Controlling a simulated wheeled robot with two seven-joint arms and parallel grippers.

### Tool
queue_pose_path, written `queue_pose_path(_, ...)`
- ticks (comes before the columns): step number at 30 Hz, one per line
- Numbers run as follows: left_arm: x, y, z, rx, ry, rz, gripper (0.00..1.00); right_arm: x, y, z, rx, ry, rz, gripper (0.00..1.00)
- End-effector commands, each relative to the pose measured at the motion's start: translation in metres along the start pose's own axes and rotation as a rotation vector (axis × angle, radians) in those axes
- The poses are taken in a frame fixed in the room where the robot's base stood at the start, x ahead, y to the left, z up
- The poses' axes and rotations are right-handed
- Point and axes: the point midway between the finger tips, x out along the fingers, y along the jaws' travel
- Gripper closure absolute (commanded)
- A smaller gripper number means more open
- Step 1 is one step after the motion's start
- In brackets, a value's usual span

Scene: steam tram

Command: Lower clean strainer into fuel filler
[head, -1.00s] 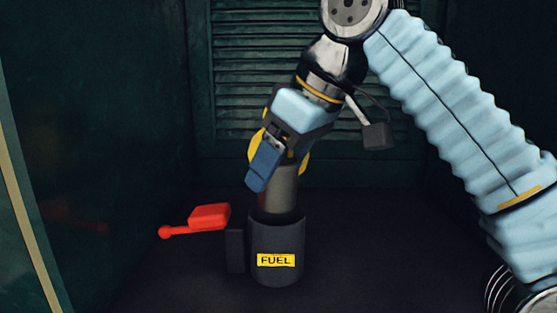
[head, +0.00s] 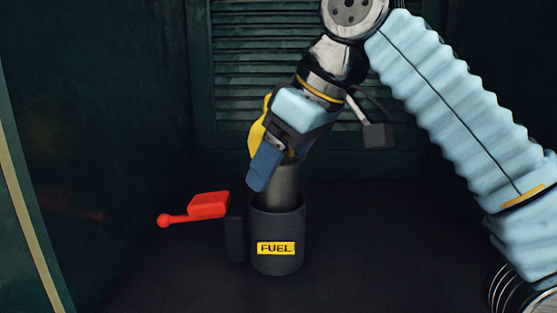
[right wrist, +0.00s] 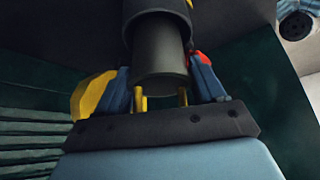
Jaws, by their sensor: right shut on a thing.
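The fuel filler (head: 277,230) is a dark upright cylinder with a yellow FUEL label, standing on the dark floor. The strainer (head: 281,186) is a plain grey cylinder, nearly upright, with its lower end inside the filler's open mouth. My right gripper (head: 268,168) is shut on the strainer's upper part, just above the filler. In the right wrist view the strainer (right wrist: 160,62) sits between the blue fingers, and the filler (right wrist: 150,9) shows beyond it. The strainer's lowest part is hidden inside the filler. My left gripper is not in view.
A red lid (head: 208,204) with a ball-ended handle sticks out left of the filler, beside a dark bracket (head: 236,240). A slatted dark green panel (head: 240,60) stands behind. The floor on both sides is clear.

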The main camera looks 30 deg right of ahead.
Motion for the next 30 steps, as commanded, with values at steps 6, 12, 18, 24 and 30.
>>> queue_pose_path(6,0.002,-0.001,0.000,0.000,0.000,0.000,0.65,0.002,0.000,0.001,0.000,0.000,0.000,0.63)
queue_pose_path(12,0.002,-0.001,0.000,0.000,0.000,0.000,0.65,0.002,0.000,0.001,0.000,0.001,0.000,0.63)
queue_pose_path(18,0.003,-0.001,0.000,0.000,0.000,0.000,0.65,0.004,0.000,0.002,0.000,0.000,0.000,0.63)
queue_pose_path(24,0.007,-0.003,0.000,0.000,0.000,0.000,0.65,0.009,0.000,0.005,0.000,0.000,0.000,0.63)
queue_pose_path(30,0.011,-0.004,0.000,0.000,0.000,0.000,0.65,0.013,0.000,0.008,0.000,0.001,0.000,0.63)
